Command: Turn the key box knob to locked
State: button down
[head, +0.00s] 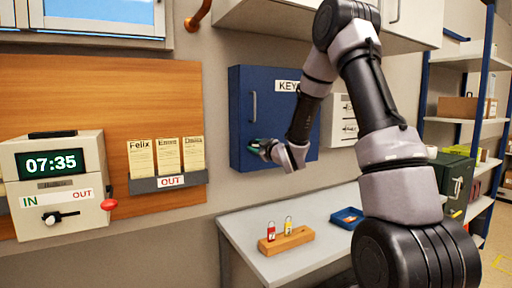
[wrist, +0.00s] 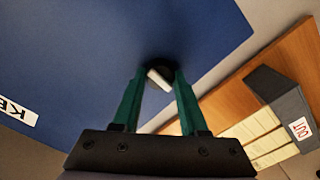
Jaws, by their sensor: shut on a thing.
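The blue key box (head: 240,120) hangs on the wall with a "KEY" label partly hidden by my arm. Its front also fills much of the wrist view (wrist: 90,45). The key box knob (wrist: 160,77) has a dark round base and a pale bar across it, tilted in the wrist view. My gripper (head: 255,147) is at the lower part of the box front. In the wrist view my green fingers (wrist: 158,84) are shut on the knob, one on each side. The knob is hidden by my gripper in the head view.
A grey table (head: 250,228) below the box bears a wooden block (head: 287,241) with red and yellow tags and a blue tray (head: 347,217). A time clock (head: 55,185) and card rack (head: 168,182) are at left. Shelves (head: 465,120) stand at right.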

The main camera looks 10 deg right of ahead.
dwell(0.4)
jog(key=shift+c, duration=2.2)
grip_release()
jog(key=v, duration=1)
jog(key=shift+s, duration=0.4)
jog(key=shift+d, duration=0.15)
